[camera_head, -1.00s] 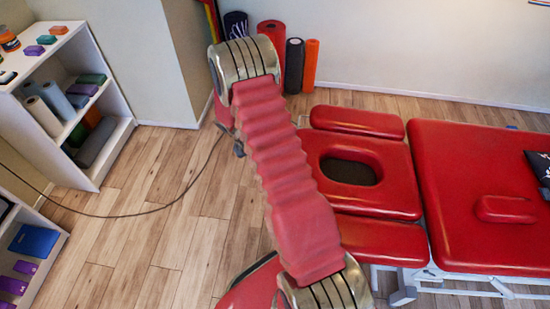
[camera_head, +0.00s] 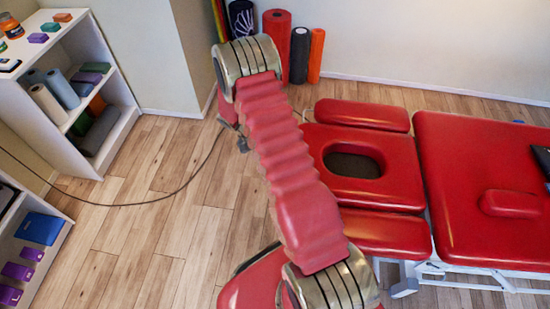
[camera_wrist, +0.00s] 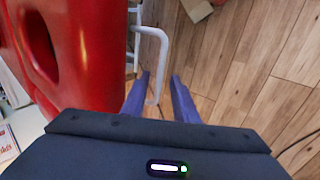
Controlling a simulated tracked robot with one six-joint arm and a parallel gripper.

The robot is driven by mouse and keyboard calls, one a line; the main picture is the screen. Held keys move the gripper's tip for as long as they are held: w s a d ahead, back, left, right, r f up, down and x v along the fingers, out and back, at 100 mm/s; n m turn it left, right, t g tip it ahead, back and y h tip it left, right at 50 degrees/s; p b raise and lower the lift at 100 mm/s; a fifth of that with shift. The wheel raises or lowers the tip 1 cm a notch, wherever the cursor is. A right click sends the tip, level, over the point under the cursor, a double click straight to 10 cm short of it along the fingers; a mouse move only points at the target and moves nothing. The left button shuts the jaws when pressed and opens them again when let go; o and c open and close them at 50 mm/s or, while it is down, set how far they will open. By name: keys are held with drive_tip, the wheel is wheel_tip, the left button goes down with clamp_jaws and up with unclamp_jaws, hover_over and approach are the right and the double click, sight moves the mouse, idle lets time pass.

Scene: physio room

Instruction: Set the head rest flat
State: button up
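The red padded head rest (camera_head: 400,160) with an oval face hole is at the left end of the red treatment table (camera_head: 465,150) in the head view. How far it tilts is hard to tell. In the wrist view the head rest (camera_wrist: 85,60) fills the upper left. A pale grey bent bar (camera_wrist: 164,52), like a lever, hangs beside it. My gripper (camera_wrist: 159,95) has two blue fingers spread apart. The lower end of the bar shows between them, with gaps on both sides; whether it lies at finger depth is unclear. My gripper is not visible in the head view.
White shelves (camera_head: 125,125) with rolls and blocks stand at the left. Foam rollers (camera_head: 277,40) stand by the back wall. A dark cable (camera_head: 130,204) crosses the wooden floor. Floor between shelves and table is open. A box-like object (camera_wrist: 196,8) is at the top of the wrist view.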

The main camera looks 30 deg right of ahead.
drive_tip(key=v, duration=1.3)
drive_tip(key=shift+w+a+r, duration=0.15)
drive_tip(key=shift+w+r, duration=0.05)
drive_tip(key=shift+r, duration=0.05)
drive_tip(key=shift+s, duration=0.1)
